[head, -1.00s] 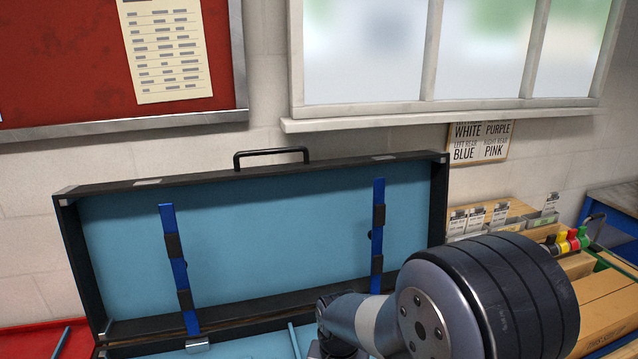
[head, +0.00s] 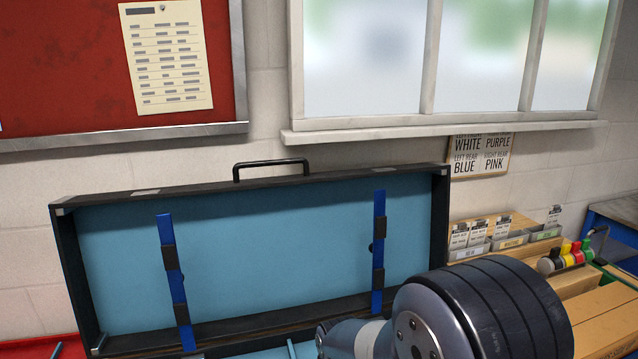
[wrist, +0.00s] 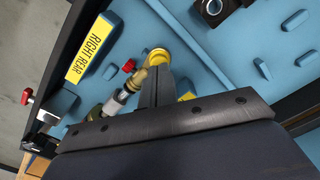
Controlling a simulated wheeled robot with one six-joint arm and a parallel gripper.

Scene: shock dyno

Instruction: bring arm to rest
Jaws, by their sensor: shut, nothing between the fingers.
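My gripper (wrist: 158,86) shows in the wrist view with its dark fingers together and nothing between them. It points down into a blue foam-lined case (wrist: 205,50). A yellow ring-shaped part (wrist: 158,57) lies by the fingertips; I cannot tell whether they touch it. A shock absorber with a brass and silver body (wrist: 128,92) lies just left of the fingers, partly hidden by my gripper. In the head view my arm's big rounded joint is at the lower right, and the gripper itself is out of sight there.
The open case lid (head: 270,255) stands upright with two blue straps. A yellow RIGHT REAR label (wrist: 91,48) is in the case. Cardboard boxes (head: 600,325), labelled bins (head: 490,240) and coloured-cap items (head: 567,256) are on the right. A window and red board are behind.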

